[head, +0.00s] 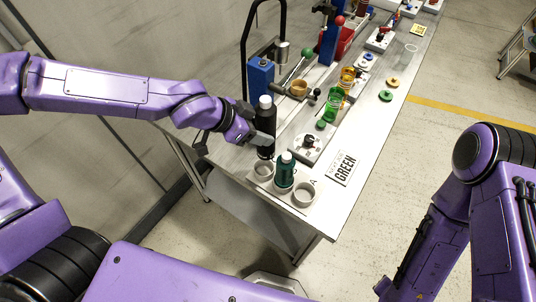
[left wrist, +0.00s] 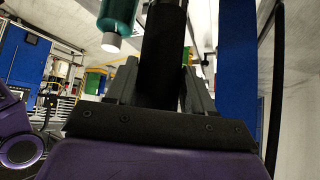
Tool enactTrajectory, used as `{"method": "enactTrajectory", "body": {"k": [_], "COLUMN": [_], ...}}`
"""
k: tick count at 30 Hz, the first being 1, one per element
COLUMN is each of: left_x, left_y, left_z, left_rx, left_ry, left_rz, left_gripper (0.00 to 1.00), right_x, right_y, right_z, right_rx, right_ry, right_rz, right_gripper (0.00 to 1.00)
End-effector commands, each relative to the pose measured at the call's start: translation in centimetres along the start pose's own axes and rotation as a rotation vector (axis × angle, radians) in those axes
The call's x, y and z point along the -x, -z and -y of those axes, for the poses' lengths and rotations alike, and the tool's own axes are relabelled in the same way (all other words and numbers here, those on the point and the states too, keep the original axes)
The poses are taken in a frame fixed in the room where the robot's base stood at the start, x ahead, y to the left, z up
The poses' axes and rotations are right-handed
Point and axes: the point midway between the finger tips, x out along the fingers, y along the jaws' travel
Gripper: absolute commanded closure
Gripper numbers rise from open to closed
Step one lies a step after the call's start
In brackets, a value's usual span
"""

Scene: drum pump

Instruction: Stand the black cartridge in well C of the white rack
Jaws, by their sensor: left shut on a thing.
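The black cartridge (head: 265,122) has a white cap and is upright between the fingers of my left gripper (head: 250,128), which is shut on it. In the left wrist view the dark cartridge body (left wrist: 163,55) runs between both fingers (left wrist: 155,90). The white rack (head: 284,196) stands at the table's near end. Its middle well holds a green cartridge (head: 285,172) with a white cap. The right well, by a letter A, is empty. The black cartridge's lower end is just behind or above the left well (head: 263,170); I cannot tell the exact gap. My right gripper is out of view.
A card reading GREEN (head: 342,168) lies right of the rack. Behind are a grey block with a black knob (head: 309,145), a green cup (head: 332,104), a blue pump stand (head: 261,78) and a lever with a green ball (head: 307,53). The right table edge is fairly clear.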

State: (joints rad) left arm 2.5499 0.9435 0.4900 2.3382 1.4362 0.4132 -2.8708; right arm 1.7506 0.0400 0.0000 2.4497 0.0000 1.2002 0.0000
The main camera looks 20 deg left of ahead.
Motion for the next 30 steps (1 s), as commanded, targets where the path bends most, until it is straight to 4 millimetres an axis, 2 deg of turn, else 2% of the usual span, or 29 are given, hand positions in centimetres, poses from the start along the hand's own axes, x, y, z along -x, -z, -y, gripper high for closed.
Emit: {"method": "enactTrajectory", "body": {"k": [4, 13, 16, 22, 23, 24, 30], "left_x": [-3.0, -6.7, -7.3, -7.1, -7.2, -7.2, -7.2], "left_y": [-3.0, -6.3, -6.7, -6.5, -6.6, -6.6, -6.6], "left_z": [0.0, 0.0, 0.0, 0.0, 0.0, 0.0, 0.0], "left_rx": [0.004, 0.004, 0.001, -0.002, -0.001, -0.001, 0.000], "left_ry": [-0.001, -0.003, -0.002, -0.001, -0.002, -0.002, -0.002], "left_rz": [0.002, 0.001, -0.001, -0.001, 0.000, 0.000, 0.001], "left_gripper": [0.95, 0.95, 0.95, 0.95, 0.38, 0.34, 0.34], "right_x": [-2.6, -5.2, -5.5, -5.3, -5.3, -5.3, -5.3], "right_y": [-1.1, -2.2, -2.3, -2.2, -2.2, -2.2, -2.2], "right_z": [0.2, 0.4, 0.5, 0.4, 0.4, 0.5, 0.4], "right_rx": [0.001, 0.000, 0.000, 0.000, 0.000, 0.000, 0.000], "right_ry": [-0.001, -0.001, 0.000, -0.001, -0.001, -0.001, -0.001], "right_rz": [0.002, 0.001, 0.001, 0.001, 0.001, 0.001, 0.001], "right_gripper": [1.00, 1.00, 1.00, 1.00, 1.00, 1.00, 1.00]}}
